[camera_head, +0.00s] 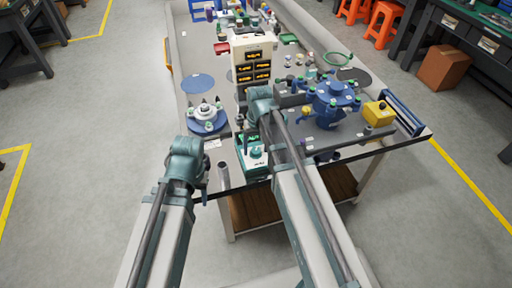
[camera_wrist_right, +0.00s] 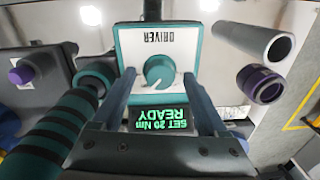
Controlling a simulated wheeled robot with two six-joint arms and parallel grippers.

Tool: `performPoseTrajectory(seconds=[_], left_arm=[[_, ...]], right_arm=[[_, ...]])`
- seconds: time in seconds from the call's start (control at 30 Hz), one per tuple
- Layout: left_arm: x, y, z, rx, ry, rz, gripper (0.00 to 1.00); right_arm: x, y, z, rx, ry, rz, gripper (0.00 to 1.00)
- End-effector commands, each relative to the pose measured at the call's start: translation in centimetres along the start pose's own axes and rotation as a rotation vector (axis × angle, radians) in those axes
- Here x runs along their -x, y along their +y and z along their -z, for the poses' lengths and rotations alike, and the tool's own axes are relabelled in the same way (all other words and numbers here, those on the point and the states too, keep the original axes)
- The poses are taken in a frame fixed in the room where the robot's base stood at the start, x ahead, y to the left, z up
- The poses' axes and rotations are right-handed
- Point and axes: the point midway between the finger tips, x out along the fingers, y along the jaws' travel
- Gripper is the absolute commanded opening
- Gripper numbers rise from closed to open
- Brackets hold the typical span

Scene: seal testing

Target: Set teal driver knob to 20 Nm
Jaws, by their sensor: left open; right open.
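The driver unit (camera_wrist_right: 133,43) is a white-faced box with a teal rim, labelled DRIVER, and appears upside down in the right wrist view. Its round teal knob (camera_wrist_right: 159,71) has a pale mark on its rim. The dark display (camera_wrist_right: 158,119) shows green text reading SET 20 Nm and READY. My right gripper (camera_wrist_right: 159,76) is open, with one finger on each side of the knob and gaps visible. In the head view the driver (camera_head: 254,158) stands at the table's near edge, partly behind my right arm. My left gripper (camera_head: 203,182) is open and empty, left of the driver.
A grey tube (camera_head: 223,173) stands left of the driver. A white flanged part on a blue disc (camera_head: 207,126) lies behind it. A display tower (camera_head: 242,47) stands further back. A blue valve assembly (camera_head: 333,100) and a yellow box (camera_head: 378,112) are to the right.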

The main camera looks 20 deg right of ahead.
Motion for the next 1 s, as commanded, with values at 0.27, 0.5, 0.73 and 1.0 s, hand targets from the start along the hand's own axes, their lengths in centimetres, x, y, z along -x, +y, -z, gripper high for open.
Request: performPoseTrajectory(seconds=[0.27,0.5,0.73,1.0], left_arm=[[0.8,-0.1,0.0,0.0,0.0,0.0,0.5],[3.3,-0.3,-0.2,0.0,0.0,0.0,0.5],[6.9,-0.7,-0.4,0.0,0.0,0.0,0.5],[11.0,-1.1,-0.7,0.0,0.0,0.0,0.5]], right_arm=[[0.8,0.0,0.0,0.0,0.0,0.0,0.76],[3.3,0.0,0.0,0.0,0.0,0.0,0.76],[6.9,0.0,0.0,0.0,0.0,0.0,0.76],[11.1,0.0,0.0,0.0,0.0,0.0,0.76]])
